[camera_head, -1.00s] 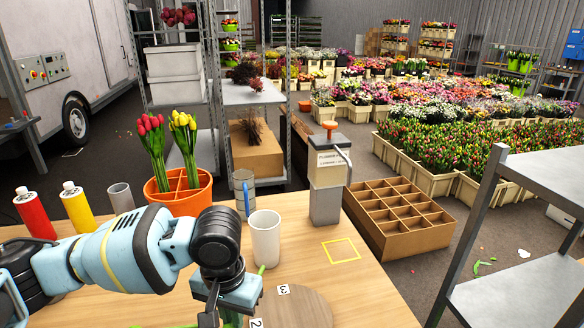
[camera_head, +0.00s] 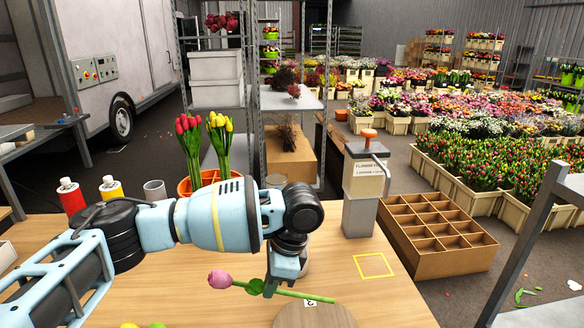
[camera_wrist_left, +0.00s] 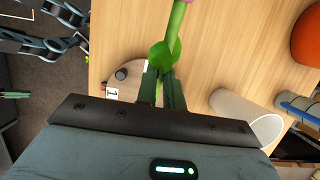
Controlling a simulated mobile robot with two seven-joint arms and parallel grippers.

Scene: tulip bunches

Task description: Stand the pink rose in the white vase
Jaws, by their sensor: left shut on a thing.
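My left gripper (camera_head: 270,291) is shut on the green stem of the pink rose (camera_head: 219,279), above the wooden table. The rose is roughly level, with its pink head to the left and its stem end to the right. In the left wrist view, the stem (camera_wrist_left: 173,40) passes between the dark green fingers (camera_wrist_left: 163,88), and only a bit of pink shows at the top edge. The white vase (camera_wrist_left: 246,118) shows to the right of the fingers, apart from the rose. In the head view my left arm mostly hides the vase.
A round wooden board (camera_head: 316,318) with number tags is at the table's front. An orange pot (camera_head: 186,186) of tulips, a grey dispenser (camera_head: 362,200) and red and yellow bottles stand farther back. A yellow square outline (camera_head: 374,265) marks clear tabletop.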

